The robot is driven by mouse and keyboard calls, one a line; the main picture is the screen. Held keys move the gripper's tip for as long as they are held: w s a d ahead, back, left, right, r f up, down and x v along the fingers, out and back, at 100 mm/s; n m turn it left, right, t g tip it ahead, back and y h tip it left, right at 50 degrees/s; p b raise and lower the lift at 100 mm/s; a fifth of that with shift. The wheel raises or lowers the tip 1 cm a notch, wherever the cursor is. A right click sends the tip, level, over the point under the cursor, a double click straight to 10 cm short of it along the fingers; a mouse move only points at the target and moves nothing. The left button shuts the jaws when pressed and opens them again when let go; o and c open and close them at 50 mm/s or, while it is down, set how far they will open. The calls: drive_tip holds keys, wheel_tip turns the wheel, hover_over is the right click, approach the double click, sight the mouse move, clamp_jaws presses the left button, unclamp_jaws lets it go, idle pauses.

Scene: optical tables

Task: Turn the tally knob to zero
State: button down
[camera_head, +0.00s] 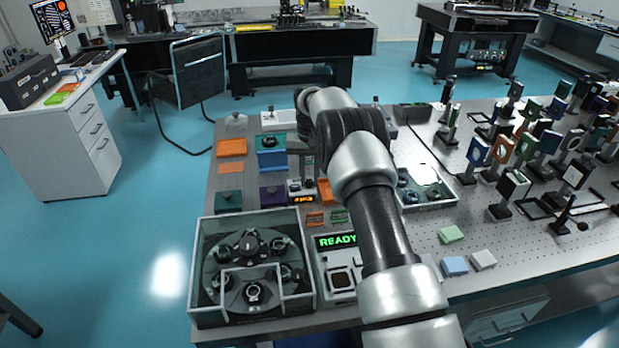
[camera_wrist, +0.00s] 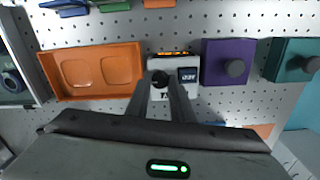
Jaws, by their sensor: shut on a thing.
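The tally unit (camera_wrist: 188,90) is a small white box with an orange-lit strip along one edge and a small dark screen whose digits I cannot read surely. Its dark round tally knob (camera_wrist: 160,79) sits beside the screen. My gripper (camera_wrist: 161,82) has its two fingers on either side of the knob and is shut on it; the fingers hide part of the unit's face. In the head view the tally unit (camera_head: 294,187) stands on the perforated table below my gripper, with its orange display toward the front. The knob is hard to make out there.
An orange tray (camera_wrist: 92,70) lies close on one side of the unit; a purple box (camera_wrist: 228,64) and a teal box (camera_wrist: 292,60) with round knobs stand on the other. A glass-walled enclosure (camera_head: 200,290) and a panel reading READY (camera_head: 336,240) stand nearer the front.

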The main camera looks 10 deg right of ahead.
idle(0.3)
drive_tip(key=c, duration=1.6)
unclamp_jaws()
drive_tip(key=shift+o, duration=0.2)
drive_tip(key=shift+d+r+p, duration=0.1)
drive_tip(key=shift+r+p, duration=1.85)
drive_tip(key=shift+r, duration=2.05)
drive_tip(key=shift+r, duration=0.1)
wheel_tip(320, 180, up, 15)
drive_tip(key=t, duration=0.1)
hover_over(310, 181)
drive_tip(key=s, duration=0.6)
drive_tip(key=s+r+n+t+p, duration=0.1)
drive_tip(key=s+r+t, duration=0.1)
drive_tip(key=s+r, duration=0.85)
drive_tip(key=s+n+t+p, duration=0.1)
drive_tip(key=s+t, duration=0.1)
drive_tip(key=s, duration=2.3)
drive_tip(key=shift+s+a+f+t, duration=0.3)
drive_tip(key=shift+a, duration=0.05)
